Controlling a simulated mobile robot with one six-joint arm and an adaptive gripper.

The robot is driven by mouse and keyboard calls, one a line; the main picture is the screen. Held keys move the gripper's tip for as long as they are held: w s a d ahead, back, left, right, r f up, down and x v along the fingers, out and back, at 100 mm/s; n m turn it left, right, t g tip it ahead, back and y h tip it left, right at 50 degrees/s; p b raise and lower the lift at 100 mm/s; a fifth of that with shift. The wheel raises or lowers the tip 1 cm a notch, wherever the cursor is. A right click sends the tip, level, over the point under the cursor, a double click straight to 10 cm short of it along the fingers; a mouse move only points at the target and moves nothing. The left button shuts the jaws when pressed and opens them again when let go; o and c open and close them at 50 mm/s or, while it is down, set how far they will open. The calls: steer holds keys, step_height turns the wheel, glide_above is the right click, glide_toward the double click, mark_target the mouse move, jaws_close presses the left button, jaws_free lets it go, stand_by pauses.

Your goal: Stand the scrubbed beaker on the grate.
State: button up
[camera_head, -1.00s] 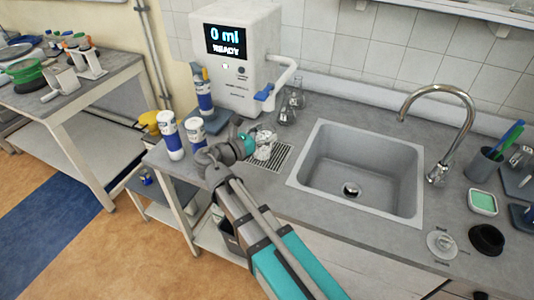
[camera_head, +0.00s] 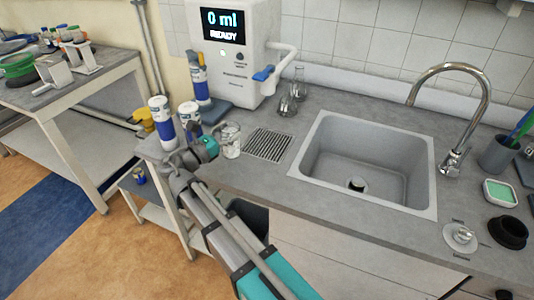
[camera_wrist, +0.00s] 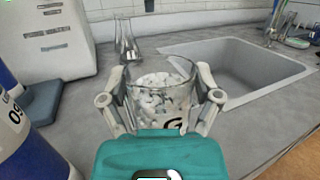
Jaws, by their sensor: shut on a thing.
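The beaker (camera_head: 231,141) is clear glass with white speckles and patches over its wall. It is upright in my gripper (camera_head: 222,144), which is shut on it. In the wrist view the beaker (camera_wrist: 160,104) sits between the two fingers of my gripper (camera_wrist: 162,95), with part of a dark mark low on its wall. The grate (camera_head: 268,145) is a slatted square in the counter, just right of the beaker in the head view and left of the sink. Nothing stands on it. I cannot tell whether the beaker touches the counter. The grate cannot be made out in the wrist view.
The dispenser (camera_head: 240,60) reads "0 ml READY"; its blue-tipped spout reaches right, behind the grate. Glass flasks (camera_head: 287,104) stand beyond the grate. Blue-and-white bottles (camera_head: 160,118) stand left of my gripper. The sink (camera_head: 365,160) lies right of the grate, with bare counter in front.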

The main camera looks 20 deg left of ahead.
steer(key=shift+s+a+f+t+b, duration=0.2)
steer(key=shift+a+f+b, duration=0.2)
steer(key=shift+a, duration=0.2)
steer(key=shift+s+a+f+t+b, duration=0.15)
steer(key=shift+a+f+t+b, duration=0.15)
steer(key=shift+a, duration=0.25)
steer(key=w+d, duration=0.3)
steer(key=w, duration=0.4)
steer(key=w+d, duration=0.4)
steer(key=w, duration=0.3)
steer(key=shift+w+d, duration=0.3)
steer(key=shift+w, duration=0.05)
steer(key=shift+w+d+f+b, duration=0.1)
steer(key=shift+w+f+b, duration=0.1)
steer(key=shift+f+b, duration=0.4)
steer(key=shift+w+d+f+b, duration=0.15)
steer(key=shift+w+f+b, duration=0.1)
steer(key=shift+f+b, duration=0.35)
steer(key=shift+w+d+f+b, duration=0.1)
steer(key=shift+w+f+b, duration=0.1)
steer(key=shift+f+b, duration=0.35)
steer(key=shift+f+b, duration=0.55)
steer(key=shift+f, duration=0.1)
